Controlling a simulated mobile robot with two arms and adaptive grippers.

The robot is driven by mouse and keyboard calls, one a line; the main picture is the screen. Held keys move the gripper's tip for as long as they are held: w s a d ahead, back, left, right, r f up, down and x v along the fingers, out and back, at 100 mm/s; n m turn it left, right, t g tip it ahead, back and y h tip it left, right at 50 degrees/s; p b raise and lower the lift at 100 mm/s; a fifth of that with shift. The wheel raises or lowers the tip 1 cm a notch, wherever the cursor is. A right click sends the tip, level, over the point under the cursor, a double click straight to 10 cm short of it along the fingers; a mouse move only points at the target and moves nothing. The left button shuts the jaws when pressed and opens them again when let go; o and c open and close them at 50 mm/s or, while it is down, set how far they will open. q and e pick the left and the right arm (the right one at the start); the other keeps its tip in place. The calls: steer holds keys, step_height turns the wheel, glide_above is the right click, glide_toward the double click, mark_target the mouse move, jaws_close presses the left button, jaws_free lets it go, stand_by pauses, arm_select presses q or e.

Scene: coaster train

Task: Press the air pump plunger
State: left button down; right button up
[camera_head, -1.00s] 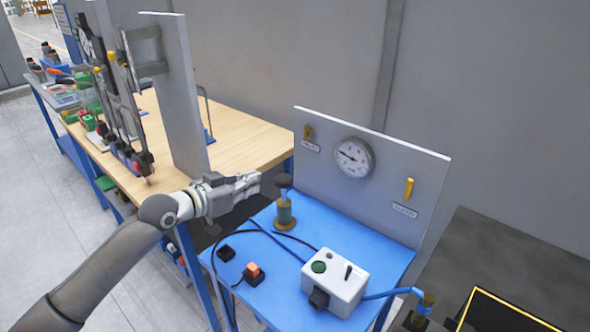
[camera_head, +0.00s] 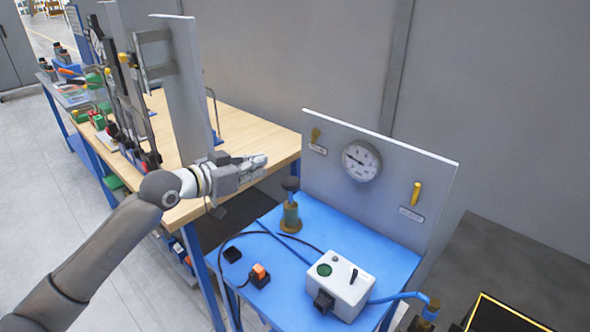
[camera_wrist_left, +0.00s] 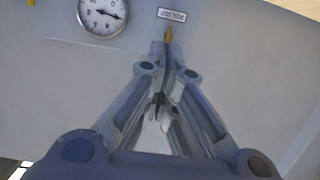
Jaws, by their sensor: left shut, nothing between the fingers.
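The air pump (camera_head: 291,217) stands upright on the blue table (camera_head: 335,236), a brass and green body with a dark round plunger knob (camera_head: 290,184) on top. The knob is raised above the body. My left gripper (camera_head: 262,161) is shut and empty, just above and to the left of the knob, apart from it. In the left wrist view the shut fingers (camera_wrist_left: 160,100) point toward the grey panel, and the pump does not show. My right gripper is not in view.
The grey panel (camera_head: 400,235) with a round gauge (camera_head: 362,160) and yellow levers stands behind the pump. A white control box (camera_head: 350,275) with a green button, an orange switch (camera_head: 259,272) and cables lie in front. A wooden workbench (camera_head: 250,140) is at the left.

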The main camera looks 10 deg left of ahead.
arm_select(q)
steer(key=shift+w, duration=0.15)
steer(key=p, duration=0.3)
glide_above(286, 182)
steer(key=shift+s+f, duration=0.2)
steer(key=shift+f, duration=0.35)
steer(key=shift+s+f, duration=0.15)
steer(key=shift+f, duration=0.4)
steer(key=f, duration=0.2)
steer(key=f+p, duration=0.1)
steer(key=shift+w+d+f, duration=0.1)
steer(key=shift+w, duration=0.15)
steer(key=shift+f, duration=0.6)
steer(key=shift+f, duration=0.1)
